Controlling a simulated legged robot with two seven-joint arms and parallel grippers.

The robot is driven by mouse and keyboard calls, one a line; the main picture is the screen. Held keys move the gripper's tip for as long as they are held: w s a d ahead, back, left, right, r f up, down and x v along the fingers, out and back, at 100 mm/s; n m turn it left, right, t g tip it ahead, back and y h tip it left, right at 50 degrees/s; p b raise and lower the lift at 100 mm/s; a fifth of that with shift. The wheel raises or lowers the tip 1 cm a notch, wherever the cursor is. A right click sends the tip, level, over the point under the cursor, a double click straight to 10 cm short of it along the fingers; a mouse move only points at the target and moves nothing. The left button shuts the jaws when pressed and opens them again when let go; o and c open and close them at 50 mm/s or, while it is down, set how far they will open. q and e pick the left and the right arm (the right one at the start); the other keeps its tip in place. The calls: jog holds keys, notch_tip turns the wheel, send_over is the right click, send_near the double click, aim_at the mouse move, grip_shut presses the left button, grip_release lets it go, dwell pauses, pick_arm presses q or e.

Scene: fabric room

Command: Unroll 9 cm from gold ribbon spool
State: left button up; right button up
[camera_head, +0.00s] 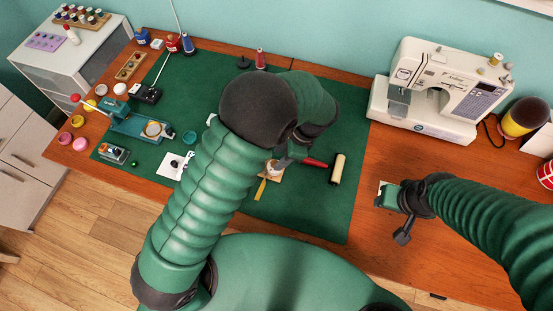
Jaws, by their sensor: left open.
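A small pale spool (273,169) sits on the green mat, partly hidden behind my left arm. A short gold ribbon end (261,189) hangs from it toward the front. My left gripper (285,160) is open and reaches down close to the spool's upper right side. The arm covers part of the view, so I cannot tell whether a finger touches the spool or the ribbon. My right gripper (391,205) is over the bare wood right of the mat, well away from the spool; its jaw state is unclear.
A cream roller with a red handle (338,169) lies just right of the spool. A white sewing machine (440,92) stands at the back right. The mat (310,215) is clear in front of the roller. Small tools and jars crowd the left side.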

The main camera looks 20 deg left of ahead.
pick_arm(q)
jog(key=shift+x, duration=1.45)
jog(key=shift+s+d, duration=0.1)
jog(key=shift+c, duration=0.3)
jog(key=c, duration=0.5)
grip_shut()
